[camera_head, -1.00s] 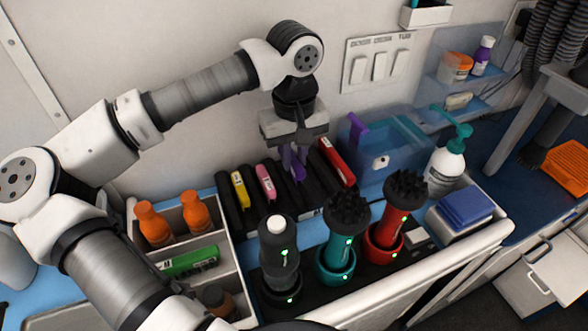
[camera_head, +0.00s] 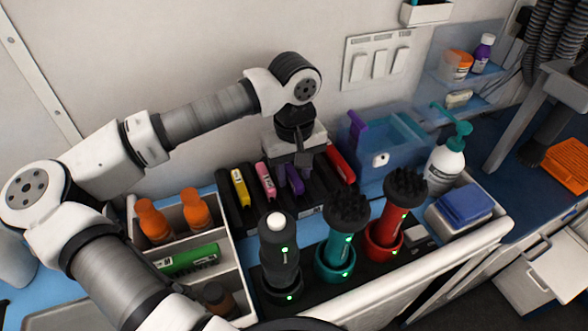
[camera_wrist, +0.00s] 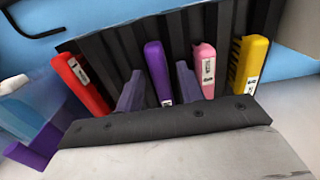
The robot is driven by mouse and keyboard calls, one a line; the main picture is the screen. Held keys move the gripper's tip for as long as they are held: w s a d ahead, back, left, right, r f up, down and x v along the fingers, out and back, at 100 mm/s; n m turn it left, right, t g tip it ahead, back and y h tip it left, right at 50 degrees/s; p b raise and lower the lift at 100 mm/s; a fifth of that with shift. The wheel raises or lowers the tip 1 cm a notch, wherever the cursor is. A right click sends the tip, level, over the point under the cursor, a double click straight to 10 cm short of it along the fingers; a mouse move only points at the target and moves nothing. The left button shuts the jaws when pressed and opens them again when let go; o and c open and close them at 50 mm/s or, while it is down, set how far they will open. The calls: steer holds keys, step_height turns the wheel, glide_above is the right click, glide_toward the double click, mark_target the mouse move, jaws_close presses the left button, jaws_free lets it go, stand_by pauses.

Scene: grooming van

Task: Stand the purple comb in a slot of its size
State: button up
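The purple comb (camera_head: 294,180) stands upright in the black slotted rack (camera_head: 233,215), between the pink and red combs. It also shows in the wrist view (camera_wrist: 158,72); its lower end is hidden, so how deep it sits cannot be told. My gripper (camera_head: 291,178) is low over the rack. In the wrist view its two grey fingers (camera_wrist: 160,88) are on either side of the purple comb, with a narrow gap on each side. The gripper looks open around the comb.
The yellow comb (camera_head: 240,187), pink comb (camera_head: 265,182) and red comb (camera_head: 341,164) stand in the rack. Clippers in chargers (camera_head: 340,240) stand in front. A blue clear bin (camera_head: 388,160) is at right, and a bottle tray (camera_head: 232,262) at left.

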mark_target(294, 175)
step_height(294, 175, up, 12)
steer(key=b, duration=0.1)
steer(key=shift+r, duration=0.15)
stand_by(0.5)
steer(key=shift+s, duration=0.1)
stand_by(0.5)
